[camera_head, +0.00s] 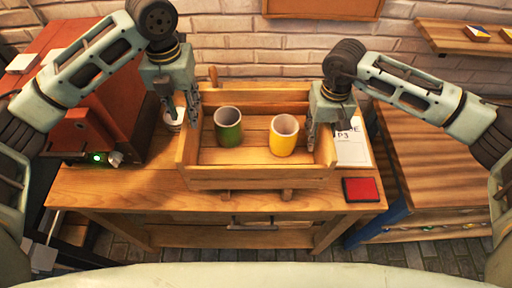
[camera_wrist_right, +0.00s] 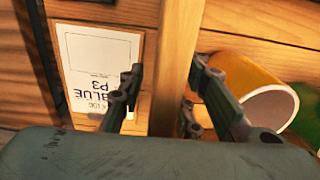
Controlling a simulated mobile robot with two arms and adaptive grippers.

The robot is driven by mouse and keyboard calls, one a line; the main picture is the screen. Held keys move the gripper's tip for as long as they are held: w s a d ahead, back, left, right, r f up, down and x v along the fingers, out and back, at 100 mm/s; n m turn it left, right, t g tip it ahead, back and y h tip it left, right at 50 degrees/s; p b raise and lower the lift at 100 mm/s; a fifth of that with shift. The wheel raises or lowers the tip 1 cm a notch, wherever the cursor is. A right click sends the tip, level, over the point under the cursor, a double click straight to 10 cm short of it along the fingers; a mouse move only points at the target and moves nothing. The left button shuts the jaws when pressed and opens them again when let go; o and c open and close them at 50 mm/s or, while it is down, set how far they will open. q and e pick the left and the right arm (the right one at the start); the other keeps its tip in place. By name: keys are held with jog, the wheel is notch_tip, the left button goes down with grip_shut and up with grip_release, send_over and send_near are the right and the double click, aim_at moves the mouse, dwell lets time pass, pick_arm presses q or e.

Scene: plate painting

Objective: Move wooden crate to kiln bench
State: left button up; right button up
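The wooden crate (camera_head: 258,184) stands level on a wooden table (camera_head: 130,198). It holds a green cup (camera_head: 228,127) and a yellow cup (camera_head: 284,135). My left gripper (camera_head: 181,108) is at the crate's left wall, its fingers apart, one on each side. My right gripper (camera_head: 318,130) is at the right wall. In the right wrist view its fingers (camera_wrist_right: 168,90) straddle the crate wall (camera_wrist_right: 180,60), with a gap visible on the outer side. The yellow cup (camera_wrist_right: 245,80) lies beyond the inner finger. No bench in view is marked as the kiln bench.
A reddish-brown cabinet (camera_head: 115,95) with a green light stands left. A white labelled sheet (camera_head: 352,145) and a red pad (camera_head: 361,189) lie right of the crate. A second wooden bench (camera_head: 430,165) stands at the right, its top mostly clear. A brick wall (camera_head: 260,55) is behind.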

pick_arm(q)
notch_tip(320, 180, up, 2)
jog(key=shift+r, duration=0.3)
pick_arm(e)
jog(key=shift+r, duration=0.1)
notch_tip(320, 180, up, 12)
jog(key=shift+f, duration=0.1)
dwell(0.5)
